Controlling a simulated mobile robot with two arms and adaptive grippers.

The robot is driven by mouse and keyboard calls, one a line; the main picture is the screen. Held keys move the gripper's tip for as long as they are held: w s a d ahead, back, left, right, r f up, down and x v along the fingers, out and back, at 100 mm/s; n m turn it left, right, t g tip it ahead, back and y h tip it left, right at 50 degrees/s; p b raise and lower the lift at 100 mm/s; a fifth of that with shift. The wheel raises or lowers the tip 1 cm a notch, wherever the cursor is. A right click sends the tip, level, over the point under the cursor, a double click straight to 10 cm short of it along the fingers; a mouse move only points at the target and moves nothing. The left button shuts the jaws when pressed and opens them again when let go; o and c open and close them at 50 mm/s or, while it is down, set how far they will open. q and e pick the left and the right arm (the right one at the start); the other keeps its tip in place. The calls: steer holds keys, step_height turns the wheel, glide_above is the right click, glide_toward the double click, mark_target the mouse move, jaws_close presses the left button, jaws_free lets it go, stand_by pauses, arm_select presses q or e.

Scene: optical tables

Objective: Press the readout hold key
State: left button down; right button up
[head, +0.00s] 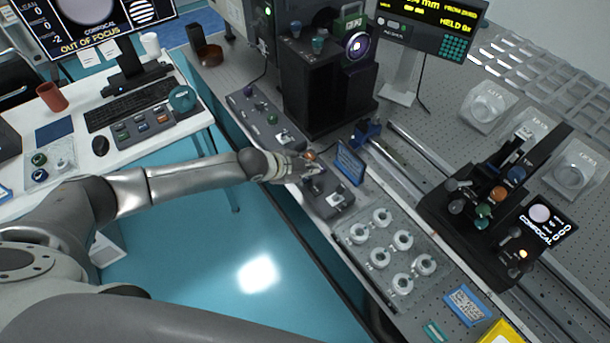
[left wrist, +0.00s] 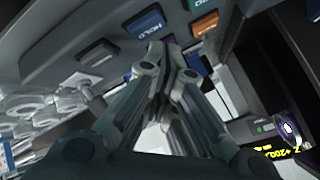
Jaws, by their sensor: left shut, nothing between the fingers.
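In the left wrist view, a blue key marked HOLD (left wrist: 146,23) sits on a grey key box (left wrist: 68,28). My right gripper is not in view.
A dark instrument (head: 325,80) rises behind the box. A blue sign (head: 350,163) stands close to its right. A clear tray of round parts (head: 390,245) lies in front. Another key box (head: 262,118) is behind left.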

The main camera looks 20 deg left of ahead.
mark_target(307, 179)
arm_select(q)
steer(key=shift+f, duration=0.35)
steer(key=shift+f+b, duration=0.35)
steer(key=shift+f, duration=0.1)
stand_by(0.7)
steer(key=shift+r, duration=0.15)
steer(key=shift+r+p, duration=0.75)
steer(key=shift+p, duration=0.1)
step_height(307, 179, up, 5)
steer(key=p, duration=0.4)
steer(key=shift+p, duration=0.35)
